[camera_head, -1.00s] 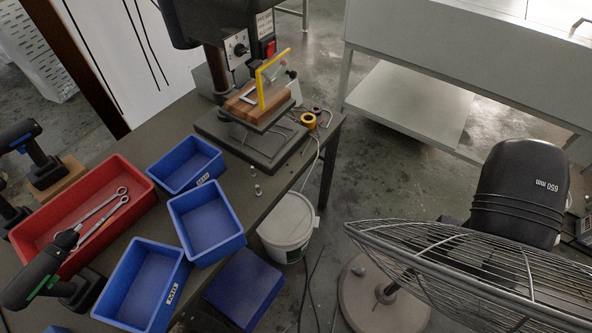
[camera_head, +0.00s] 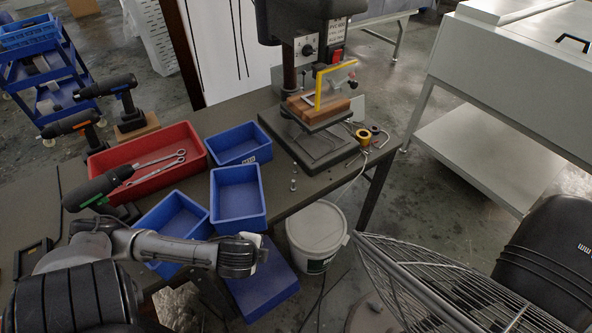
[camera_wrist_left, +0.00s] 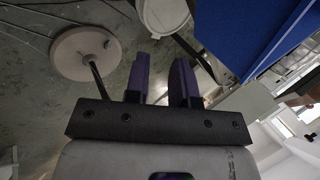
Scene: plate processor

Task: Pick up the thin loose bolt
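Two small pale bolts stand on the grey bench right of the blue bins in the head view: one nearer (camera_head: 293,185), one farther (camera_head: 295,168). They are too small to tell which is thinner. My left gripper (camera_head: 262,252) is in the head view, in front of the bins and off the bench's front edge, well short of the bolts. In the left wrist view its two fingers (camera_wrist_left: 160,78) stand apart with nothing between them. No bolt is recognisable in the wrist view. My right gripper is in neither view.
Blue bins (camera_head: 240,205) and a red bin (camera_head: 150,183) holding wrenches fill the bench's left side. A drill press (camera_head: 310,145) stands behind the bolts. A white bucket (camera_head: 318,235) and a fan (camera_head: 440,290) stand on the floor. The bench around the bolts is clear.

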